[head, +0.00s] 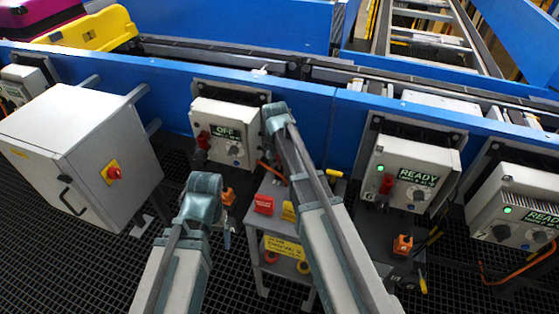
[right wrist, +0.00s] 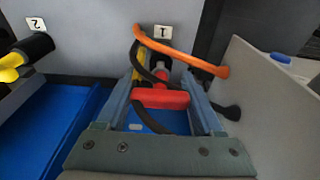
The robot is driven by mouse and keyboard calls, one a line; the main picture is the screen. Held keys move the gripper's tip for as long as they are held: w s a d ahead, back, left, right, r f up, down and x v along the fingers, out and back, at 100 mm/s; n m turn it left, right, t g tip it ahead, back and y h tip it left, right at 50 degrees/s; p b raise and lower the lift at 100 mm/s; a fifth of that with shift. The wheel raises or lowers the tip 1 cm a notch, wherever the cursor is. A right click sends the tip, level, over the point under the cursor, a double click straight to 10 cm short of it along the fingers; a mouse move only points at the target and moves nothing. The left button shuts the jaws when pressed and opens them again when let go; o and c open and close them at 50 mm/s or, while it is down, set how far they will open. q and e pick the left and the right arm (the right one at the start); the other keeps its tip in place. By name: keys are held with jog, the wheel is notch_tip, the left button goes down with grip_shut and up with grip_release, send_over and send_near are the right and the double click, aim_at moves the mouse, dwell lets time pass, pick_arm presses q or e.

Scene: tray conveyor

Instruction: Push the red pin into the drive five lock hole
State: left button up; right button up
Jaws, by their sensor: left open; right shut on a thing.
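The red pin (right wrist: 160,98) has a T-shaped handle. My right gripper (right wrist: 162,88) is shut on that handle in the right wrist view. The pin's stem points at a dark socket just below a label 1 (right wrist: 162,32); how deep it sits in it, I cannot tell. In the head view, the pin and my right gripper are hidden behind my right arm, in front of the blue conveyor side. My left gripper (head: 226,237) is mostly hidden beside my left arm, low and left of the cart. It is open and away from the pin.
An orange cord (right wrist: 180,52) loops past the pin. A yellow-and-black pin (right wrist: 22,60) sits by label 2. A control box reading OFF (head: 222,135) is left of my right arm; READY boxes (head: 410,172) are right. A small cart (head: 250,225) and grey cabinet (head: 80,150) stand in front.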

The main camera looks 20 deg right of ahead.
pick_arm(q)
jog(key=shift+r+p, duration=1.7)
jog(key=shift+r, duration=0.1)
pick_arm(e)
jog(key=shift+r, duration=1.8)
pick_arm(q)
jog(key=shift+r, duration=0.15)
pick_arm(e)
jog(key=shift+r, duration=0.15)
notch_tip(320, 180, up, 4)
jog(key=p, duration=0.4)
pick_arm(q)
notch_tip(320, 180, up, 4)
jog(key=shift+f, duration=0.1)
jog(key=shift+c, duration=0.2)
